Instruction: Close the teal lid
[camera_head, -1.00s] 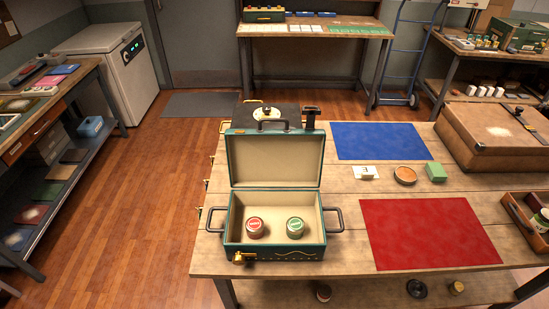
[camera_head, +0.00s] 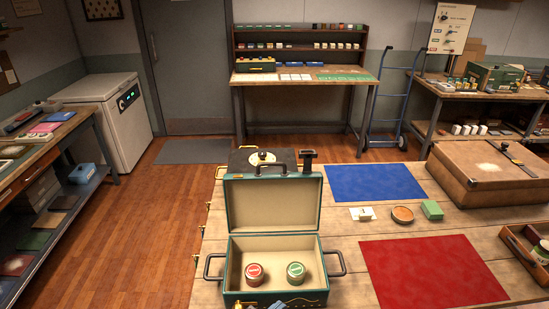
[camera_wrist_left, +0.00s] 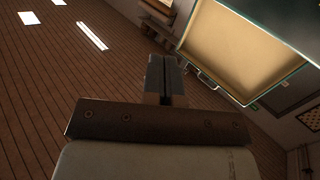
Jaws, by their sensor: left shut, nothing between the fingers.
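The teal case (camera_head: 232,247) stands at the near end of the wooden table, with a dark handle on each side. Its teal lid (camera_head: 272,206) is open and upright at the back, showing its cream lining. A red-labelled jar (camera_head: 254,273) and a green-labelled jar (camera_head: 295,271) stand inside. In the left wrist view, my left gripper (camera_wrist_left: 166,68) is shut and empty. The cream-lined, teal-edged lid (camera_wrist_left: 240,50) appears beyond it at upper right, apart from the fingers. My right gripper is not in view.
A black case (camera_head: 285,157) stands behind the lid. Blue (camera_head: 375,183) and red (camera_head: 432,270) mats lie to the right, with a brown tin (camera_head: 402,215) and green block (camera_head: 432,210) between. A large brown case (camera_head: 490,175) is at far right. Open floor lies left.

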